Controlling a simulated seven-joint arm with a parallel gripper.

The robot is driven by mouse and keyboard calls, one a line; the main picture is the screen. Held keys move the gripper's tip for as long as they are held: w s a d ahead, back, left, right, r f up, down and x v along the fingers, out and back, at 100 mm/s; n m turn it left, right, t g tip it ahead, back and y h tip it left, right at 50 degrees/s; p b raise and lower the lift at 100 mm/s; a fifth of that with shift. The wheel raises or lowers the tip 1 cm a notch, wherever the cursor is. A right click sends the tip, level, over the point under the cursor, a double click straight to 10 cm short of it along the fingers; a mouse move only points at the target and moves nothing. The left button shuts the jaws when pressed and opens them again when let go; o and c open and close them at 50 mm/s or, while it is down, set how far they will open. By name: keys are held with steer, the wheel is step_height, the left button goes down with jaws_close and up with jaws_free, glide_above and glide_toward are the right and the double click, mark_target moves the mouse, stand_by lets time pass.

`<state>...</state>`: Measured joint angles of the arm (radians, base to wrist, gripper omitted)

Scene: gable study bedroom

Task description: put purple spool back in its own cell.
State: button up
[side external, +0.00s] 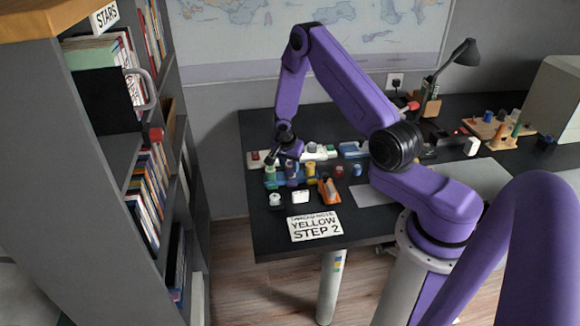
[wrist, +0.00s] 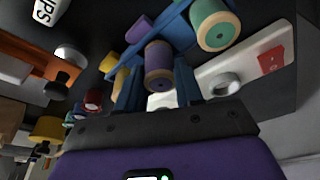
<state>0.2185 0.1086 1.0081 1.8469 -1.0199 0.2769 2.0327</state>
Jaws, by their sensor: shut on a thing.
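The purple spool (wrist: 158,62), with tan wooden ends, is between the fingers of my gripper (wrist: 158,85) in the wrist view. My gripper is shut on it. In the side view my gripper (side external: 289,158) points down over the blue rack (side external: 284,184), and the purple spool (side external: 292,172) shows under it. The blue rack (wrist: 176,31) lies just past the spool in the wrist view. A green spool (wrist: 214,28) is at the rack on one side and a yellow spool (wrist: 109,63) on the other. I cannot tell whether the purple spool touches the rack.
A smaller purple piece (wrist: 138,29) shows beside the rack. A white strip with a red square (side external: 255,155) lies behind the rack. An orange tool (side external: 329,190), a white spool (side external: 275,200), a white block (side external: 300,196) and a sign (side external: 314,227) lie in front. A bookshelf (side external: 110,130) stands left.

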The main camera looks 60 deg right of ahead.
steer(key=shift+f, duration=0.45)
steer(key=shift+f, duration=0.15)
steer(key=o, duration=1)
